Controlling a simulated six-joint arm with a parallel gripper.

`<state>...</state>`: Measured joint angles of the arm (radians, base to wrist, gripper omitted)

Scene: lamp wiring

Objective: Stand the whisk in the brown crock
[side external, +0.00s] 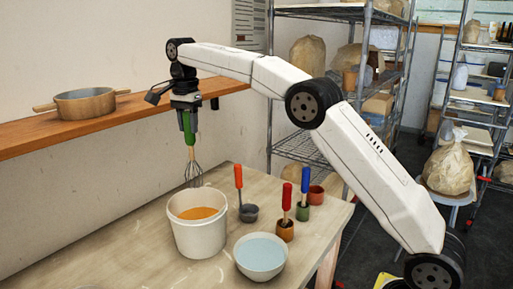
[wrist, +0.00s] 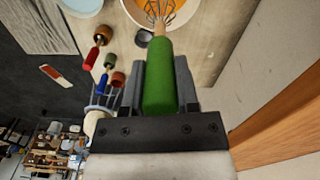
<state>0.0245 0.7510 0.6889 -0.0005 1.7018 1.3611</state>
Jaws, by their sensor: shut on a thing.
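My gripper (side external: 187,118) is shut on the green handle of the whisk (side external: 193,172), which hangs upright with its wires down. The wires are at the far rim of the white bucket (side external: 197,236) in the side view. In the wrist view the whisk (wrist: 160,92) overlaps the bucket's orange contents. A small orange-brown crock (side external: 286,231) stands on the table to the right of the bucket, with a red-handled tool upright in it. The crock (wrist: 103,33) also shows in the wrist view, left of my gripper (wrist: 160,70).
A green pot (side external: 302,212) holds a blue-handled tool, beside a reddish pot (side external: 316,197). A ladle (side external: 248,213) with a red-orange handle and a pale blue bowl (side external: 260,257) are near the bucket. A wall shelf (side external: 130,114) with a wooden-handled pan (side external: 84,103) is behind.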

